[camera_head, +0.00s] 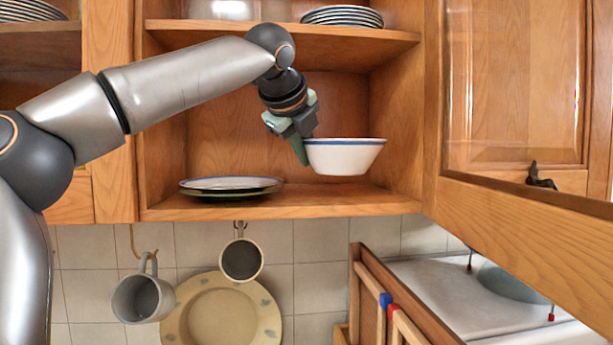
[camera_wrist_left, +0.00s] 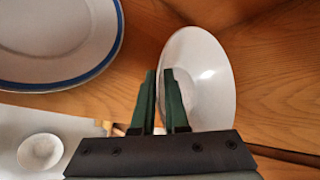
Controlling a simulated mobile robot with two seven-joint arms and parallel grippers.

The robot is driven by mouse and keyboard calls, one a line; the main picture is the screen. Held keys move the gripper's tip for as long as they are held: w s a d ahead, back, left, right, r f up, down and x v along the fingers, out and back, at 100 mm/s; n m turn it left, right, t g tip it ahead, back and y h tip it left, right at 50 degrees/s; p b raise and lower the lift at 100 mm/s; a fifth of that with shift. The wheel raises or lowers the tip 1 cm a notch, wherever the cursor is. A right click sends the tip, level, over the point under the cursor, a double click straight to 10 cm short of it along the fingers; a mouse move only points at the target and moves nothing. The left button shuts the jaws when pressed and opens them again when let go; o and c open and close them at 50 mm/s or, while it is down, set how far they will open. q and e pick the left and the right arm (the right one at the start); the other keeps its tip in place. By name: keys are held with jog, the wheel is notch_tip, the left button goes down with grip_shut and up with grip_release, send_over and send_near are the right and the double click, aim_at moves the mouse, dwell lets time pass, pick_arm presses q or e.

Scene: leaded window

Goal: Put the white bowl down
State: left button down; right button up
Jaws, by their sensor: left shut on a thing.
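The white bowl (camera_head: 344,158) with a blue band at its rim is upright in the lower cabinet compartment, right of the plates. My left gripper (camera_head: 302,150) is shut on the bowl's left rim. In the head view the bowl's base appears a little above the shelf board (camera_head: 300,198). In the left wrist view the bowl (camera_wrist_left: 212,85) shows at the green fingers (camera_wrist_left: 160,100), its near wall partly hidden by them. My right gripper does not show.
Stacked plates (camera_head: 231,184) lie on the same shelf to the left; their blue rim (camera_wrist_left: 60,84) shows in the wrist view. An upper shelf (camera_head: 280,40) is above my gripper. An open cabinet door (camera_head: 520,200) stands at the right. Mugs (camera_head: 241,260) hang below.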

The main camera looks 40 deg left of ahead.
pick_arm(q)
jog(key=shift+w+a+f, duration=0.15)
jog(key=shift+w+f, duration=0.05)
jog(key=shift+f, duration=0.05)
jog(key=f, duration=0.2)
jog(key=shift+w+a+f, duration=0.25)
jog(key=shift+w+f, duration=0.1)
jog(key=shift+f, duration=0.6)
jog(key=shift+f, duration=0.1)
jog(key=c, duration=0.9)
grip_release()
jog(key=shift+f, duration=0.1)
jog(key=shift+s+d+r, duration=0.1)
jog(key=shift+s+r, duration=0.15)
jog(key=shift+r, duration=0.1)
jog(key=v, duration=1.1)
jog(key=shift+s+d+r, duration=0.1)
jog(key=shift+s+r, duration=0.05)
